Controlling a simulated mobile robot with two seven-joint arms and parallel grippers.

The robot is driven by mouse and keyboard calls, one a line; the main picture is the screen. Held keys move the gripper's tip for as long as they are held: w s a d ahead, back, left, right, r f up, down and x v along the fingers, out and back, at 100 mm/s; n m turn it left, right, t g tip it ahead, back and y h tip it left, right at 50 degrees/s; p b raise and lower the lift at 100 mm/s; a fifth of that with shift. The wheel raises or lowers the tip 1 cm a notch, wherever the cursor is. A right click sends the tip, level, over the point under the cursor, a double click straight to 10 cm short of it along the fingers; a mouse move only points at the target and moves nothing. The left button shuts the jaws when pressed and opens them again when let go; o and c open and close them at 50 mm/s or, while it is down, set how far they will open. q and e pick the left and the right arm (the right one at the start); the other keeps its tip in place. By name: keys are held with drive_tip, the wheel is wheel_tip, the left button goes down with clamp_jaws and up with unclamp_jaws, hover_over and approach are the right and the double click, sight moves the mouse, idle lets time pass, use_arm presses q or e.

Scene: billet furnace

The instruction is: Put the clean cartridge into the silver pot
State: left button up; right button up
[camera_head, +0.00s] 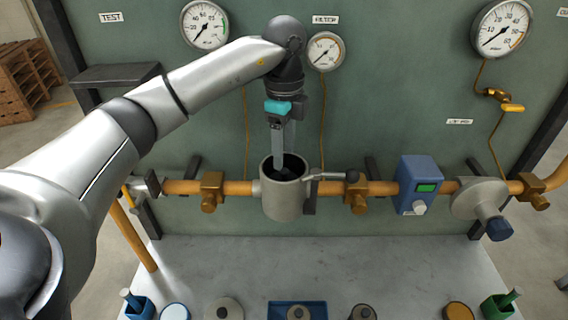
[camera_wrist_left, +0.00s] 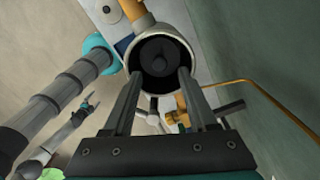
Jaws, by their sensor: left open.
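The silver pot (camera_head: 283,198) is an open grey cylinder on the orange pipe, and it also shows in the left wrist view (camera_wrist_left: 186,90). A dark round piece with a central knob (camera_wrist_left: 159,48) sits inside it; it may be the cartridge, but I cannot tell whether it is the clean one. My left gripper (camera_head: 281,160) points down at the pot mouth, its fingers open and apart on either side of the knob in the left wrist view (camera_wrist_left: 159,74). A small pronged arm end (camera_wrist_left: 88,103) there may be my right gripper; its jaws are unclear.
A handled clamp (camera_head: 340,177) is beside the pot. Brass valves (camera_head: 211,192) and a blue meter box (camera_head: 416,186) sit along the pipe. Below, the bench (camera_head: 330,265) is clear except at its front edge, with a blue tray (camera_head: 275,310), discs and a green box (camera_head: 497,307).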

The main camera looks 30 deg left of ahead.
use_arm(q)
wheel_tip(320, 180, up, 8)
drive_tip(key=shift+f, duration=0.1)
idle(0.4)
